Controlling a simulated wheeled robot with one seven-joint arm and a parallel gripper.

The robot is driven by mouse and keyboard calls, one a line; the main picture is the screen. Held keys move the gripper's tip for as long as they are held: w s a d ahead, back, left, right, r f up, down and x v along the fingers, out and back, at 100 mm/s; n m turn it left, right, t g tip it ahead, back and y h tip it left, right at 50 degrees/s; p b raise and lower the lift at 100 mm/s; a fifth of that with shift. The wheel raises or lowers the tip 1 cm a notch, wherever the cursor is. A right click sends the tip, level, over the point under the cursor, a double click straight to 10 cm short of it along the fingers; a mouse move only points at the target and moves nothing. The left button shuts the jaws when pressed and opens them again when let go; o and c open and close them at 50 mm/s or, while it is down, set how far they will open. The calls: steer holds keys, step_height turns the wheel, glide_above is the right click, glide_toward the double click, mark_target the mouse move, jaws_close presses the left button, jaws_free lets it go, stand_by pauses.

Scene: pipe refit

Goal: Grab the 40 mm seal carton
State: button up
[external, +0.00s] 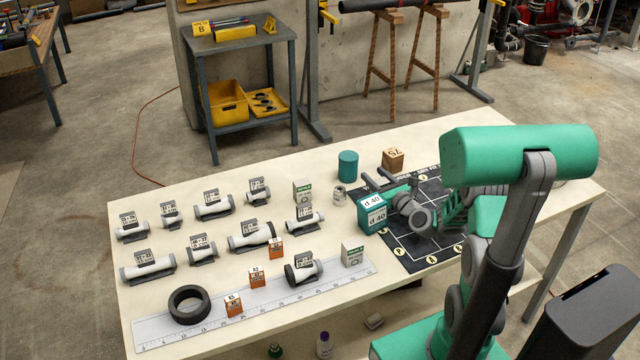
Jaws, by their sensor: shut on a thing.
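The teal carton with white labels marked "d 40" (371,217) is at the left edge of the black mat (425,250) on the long table. My gripper (384,196) reaches it from the right and is shut on it. The fingers partly cover the carton's right side. I cannot tell whether its underside touches the table.
Several pipe pieces with dark tags (214,209) stand at the left. Small orange cartons (257,278), a black ring (188,305) and a ruler strip (320,292) lie in front. A teal cylinder (348,165) and brown block (393,160) stand behind the carton.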

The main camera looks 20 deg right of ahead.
steer(key=c, duration=0.8)
steer(key=shift+o, duration=0.2)
